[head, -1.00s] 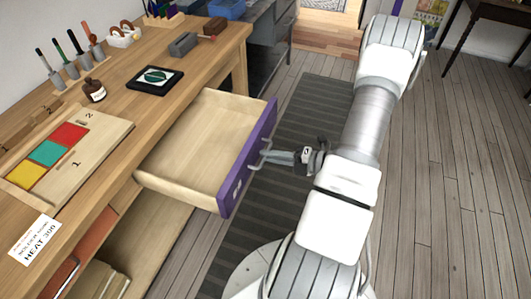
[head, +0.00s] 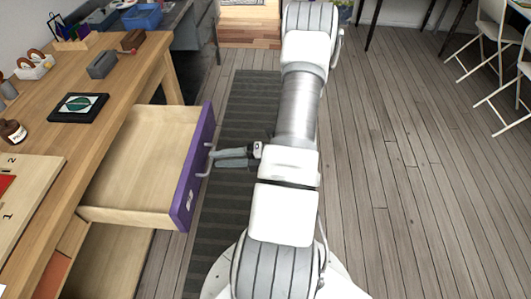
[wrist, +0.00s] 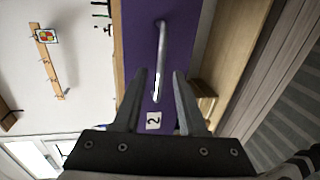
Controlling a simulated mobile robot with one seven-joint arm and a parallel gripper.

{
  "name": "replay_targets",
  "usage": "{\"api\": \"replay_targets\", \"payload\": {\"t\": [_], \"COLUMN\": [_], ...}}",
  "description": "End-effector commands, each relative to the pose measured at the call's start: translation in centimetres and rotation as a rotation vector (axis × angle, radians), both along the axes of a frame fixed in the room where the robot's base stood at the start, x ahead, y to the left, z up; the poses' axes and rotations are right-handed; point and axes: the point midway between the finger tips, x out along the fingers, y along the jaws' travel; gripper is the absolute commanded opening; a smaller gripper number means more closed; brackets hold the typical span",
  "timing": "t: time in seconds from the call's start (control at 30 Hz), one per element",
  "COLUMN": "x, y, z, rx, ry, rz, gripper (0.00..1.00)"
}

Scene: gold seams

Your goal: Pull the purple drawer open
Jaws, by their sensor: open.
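The purple drawer (head: 192,178) stands well out of the wooden bench, and its pale inside is empty. Its front carries a metal bar handle (head: 206,161) and a small white label. My gripper (head: 217,158) is at the handle from the right in the head view. In the wrist view my gripper (wrist: 155,88) has its two fingers spread apart, with the lower end of the handle (wrist: 161,50) between their tips. Whether the fingers touch the handle cannot be told.
A striped mat (head: 228,200) lies on the floor beside the drawer. The floor to the right is clear up to white folding chairs (head: 490,50).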

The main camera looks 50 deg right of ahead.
Motion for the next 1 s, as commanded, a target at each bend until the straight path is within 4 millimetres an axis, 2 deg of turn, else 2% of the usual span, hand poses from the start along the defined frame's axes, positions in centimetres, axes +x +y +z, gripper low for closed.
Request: {"api": "replay_targets", "payload": {"t": [0.4, 0.53, 0.73, 1.0], "x": [-8.1, -10.0, -11.8, -12.1], "y": [-5.9, -7.3, -8.6, -8.8], "z": [2.2, 2.7, 3.1, 3.2], "rx": [-0.003, -0.002, 0.0, 0.0], "ry": [0.001, 0.001, 0.0, 0.0], "rz": [-0.004, -0.003, -0.001, 0.0], "gripper": [0.41, 0.41, 0.41, 0.41]}}
